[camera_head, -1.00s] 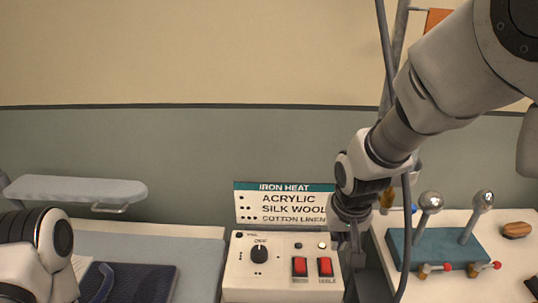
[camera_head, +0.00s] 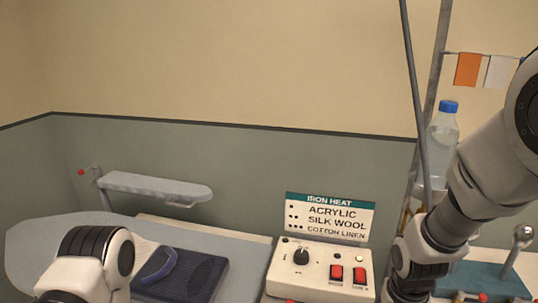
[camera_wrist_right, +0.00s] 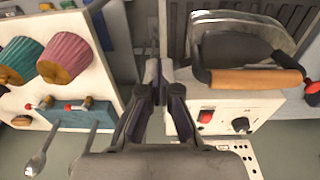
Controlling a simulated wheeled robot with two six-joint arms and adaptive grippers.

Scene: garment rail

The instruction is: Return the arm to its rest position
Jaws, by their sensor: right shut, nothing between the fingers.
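My right arm comes in from the right in the head view, and its wrist (camera_head: 408,272) hangs beside the right end of the control box (camera_head: 285,272). The fingertips are below the picture edge there. In the right wrist view my right gripper (camera_wrist_right: 157,84) is shut and empty, with its fingers over the gap between two white units. My left arm (camera_head: 92,262) shows at the lower left of the head view, and its gripper is out of the picture.
The iron heat sign (camera_head: 331,218) stands behind the box. An ironing board (camera_head: 60,240) with a dark pad (camera_head: 190,277) is left. A bottle (camera_head: 441,145) and pole (camera_head: 437,80) stand near my right arm. The wrist view shows a wooden-handled iron (camera_wrist_right: 255,80) and thread cones (camera_wrist_right: 70,56).

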